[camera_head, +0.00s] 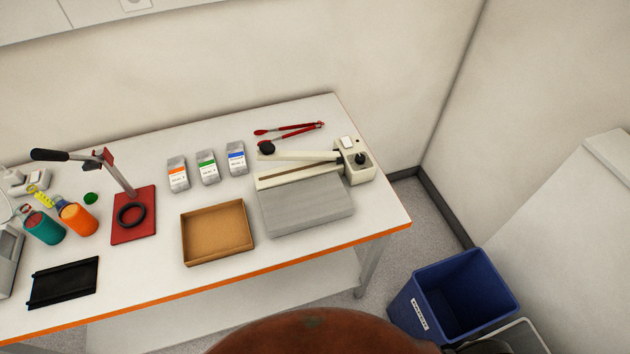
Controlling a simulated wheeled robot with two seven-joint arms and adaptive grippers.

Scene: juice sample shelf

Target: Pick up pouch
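Three small silver-grey pouches stand in a row on the white table towards its back. The left pouch (178,174) has an orange band, the middle pouch (208,167) a green band, and the right pouch (237,158) a blue band. They stand apart from each other with narrow gaps. Neither my left nor my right gripper is in view, and nothing touches the pouches.
A shallow brown tray (251,241) looks empty in front of the pouches. A sealer (358,164) with a grey platform (305,206) stands to the right, red tongs (290,131) behind. A red-based lever press (133,228) stands left. A rounded red-brown surface (325,335) fills the bottom middle.

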